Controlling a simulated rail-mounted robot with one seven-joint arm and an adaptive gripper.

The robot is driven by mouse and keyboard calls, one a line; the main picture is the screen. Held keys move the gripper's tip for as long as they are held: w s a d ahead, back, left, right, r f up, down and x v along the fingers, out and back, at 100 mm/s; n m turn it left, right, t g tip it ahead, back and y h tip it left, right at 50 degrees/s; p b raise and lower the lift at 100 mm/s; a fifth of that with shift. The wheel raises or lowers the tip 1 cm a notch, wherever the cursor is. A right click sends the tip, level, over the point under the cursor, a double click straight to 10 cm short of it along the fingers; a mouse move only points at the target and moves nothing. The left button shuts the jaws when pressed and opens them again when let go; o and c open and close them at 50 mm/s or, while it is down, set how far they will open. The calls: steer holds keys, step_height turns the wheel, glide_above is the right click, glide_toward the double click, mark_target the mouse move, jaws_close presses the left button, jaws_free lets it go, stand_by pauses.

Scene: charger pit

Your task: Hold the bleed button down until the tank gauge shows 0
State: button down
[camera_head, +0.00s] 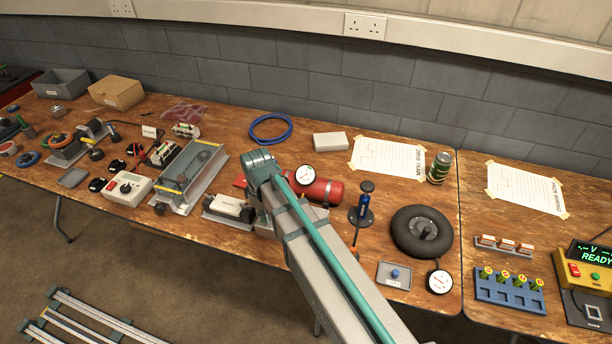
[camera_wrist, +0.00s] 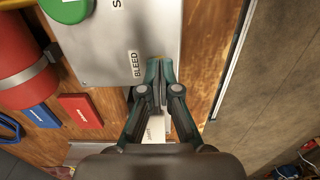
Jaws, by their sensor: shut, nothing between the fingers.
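A grey metal plate (camera_wrist: 105,55) with a "BLEED" label (camera_wrist: 136,65) lies under my gripper in the wrist view. My gripper (camera_wrist: 158,68) is shut and empty, its fingertips over the plate just right of the label. No bleed button is visible; the fingers may hide it. I cannot tell whether the tips touch anything. A green round button (camera_wrist: 66,8) is at the plate's upper left. The red tank (camera_head: 325,191) lies right of my arm in the head view and also shows in the wrist view (camera_wrist: 22,62). A white gauge (camera_head: 305,174) is by the tank; its reading is too small.
A white-topped unit (camera_head: 228,207) stands left of my arm. Red (camera_wrist: 81,111) and blue (camera_wrist: 41,115) blocks lie near the tank. The wooden bench (camera_head: 250,155) has clear patches behind my arm.

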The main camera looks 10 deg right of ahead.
steer(key=shift+r, duration=0.15)
stand_by(0.3)
steer(key=shift+r+p, duration=2.6)
steer(key=shift+r, duration=0.8)
